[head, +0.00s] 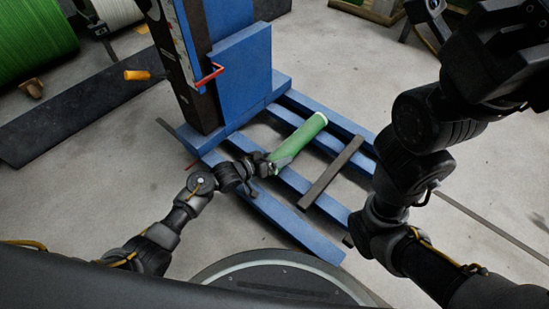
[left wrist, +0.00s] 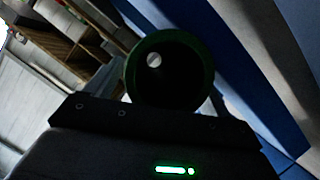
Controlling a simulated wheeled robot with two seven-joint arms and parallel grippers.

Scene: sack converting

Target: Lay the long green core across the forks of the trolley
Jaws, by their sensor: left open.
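The long green core (head: 304,138) lies across the blue forks (head: 300,182) of the trolley, running from lower left to upper right. I cannot tell for sure whether its whole length touches them. My left gripper (head: 277,166) is open at the core's near end, very close to it. In the left wrist view the core (left wrist: 132,70) shows end-on as a dark hollow ring with a light spot inside, just beyond the gripper body.
The trolley's blue mast (head: 240,70) with a red handle (head: 207,76) stands behind the forks. A dark bar (head: 331,173) lies across the forks to the right of the core. Grey floor is clear at right.

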